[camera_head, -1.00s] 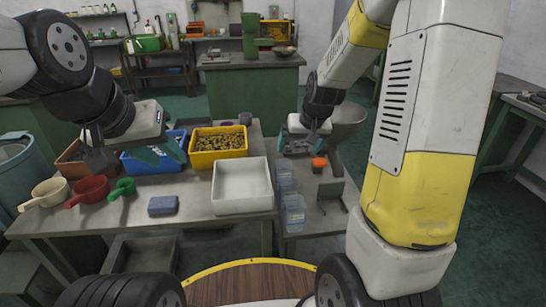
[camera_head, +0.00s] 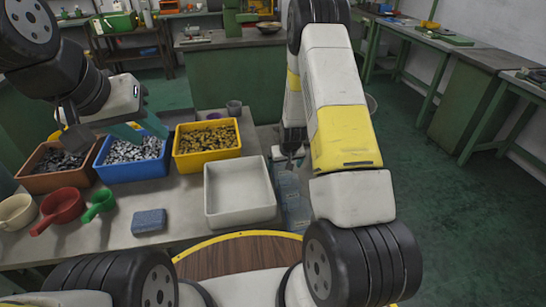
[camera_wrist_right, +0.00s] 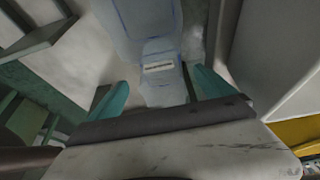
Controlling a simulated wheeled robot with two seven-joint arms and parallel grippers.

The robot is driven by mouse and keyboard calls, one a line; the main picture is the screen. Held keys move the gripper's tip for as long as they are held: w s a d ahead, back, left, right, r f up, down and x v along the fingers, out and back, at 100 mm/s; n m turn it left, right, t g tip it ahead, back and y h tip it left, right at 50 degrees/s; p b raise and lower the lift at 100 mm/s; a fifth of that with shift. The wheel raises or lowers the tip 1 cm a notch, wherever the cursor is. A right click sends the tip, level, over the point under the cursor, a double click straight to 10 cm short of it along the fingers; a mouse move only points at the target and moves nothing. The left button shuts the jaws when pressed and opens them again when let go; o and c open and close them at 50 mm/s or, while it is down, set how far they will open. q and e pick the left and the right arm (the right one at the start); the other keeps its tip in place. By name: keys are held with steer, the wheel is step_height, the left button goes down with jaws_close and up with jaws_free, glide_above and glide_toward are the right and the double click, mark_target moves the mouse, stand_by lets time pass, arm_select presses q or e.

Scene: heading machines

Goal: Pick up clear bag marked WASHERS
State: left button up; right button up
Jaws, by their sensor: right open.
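Several clear bags (camera_head: 292,203) lie in a row to the right of the white tray, partly hidden by my right arm. In the right wrist view a clear bag (camera_wrist_right: 160,93) with a small white label (camera_wrist_right: 158,67) lies between the fingers; the print is too small to read. My right gripper (camera_wrist_right: 161,88) is open around the near part of this bag, and I cannot tell if it touches. In the head view my right gripper (camera_head: 289,160) points down over the bags. My left gripper (camera_head: 139,128) is open and empty above the blue bin.
A white empty tray (camera_head: 208,190) stands left of the bags. Yellow (camera_head: 208,154), blue (camera_head: 130,172) and brown (camera_head: 55,183) bins hold small metal parts. Red (camera_head: 62,207) and green (camera_head: 99,204) scoops and a blue block (camera_head: 149,221) lie in front.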

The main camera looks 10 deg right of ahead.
mark_target(283, 172)
steer(key=x, duration=0.5)
steer(key=shift+f, duration=0.45)
steer(key=c, duration=1.4)
steer(key=shift+r, duration=0.1)
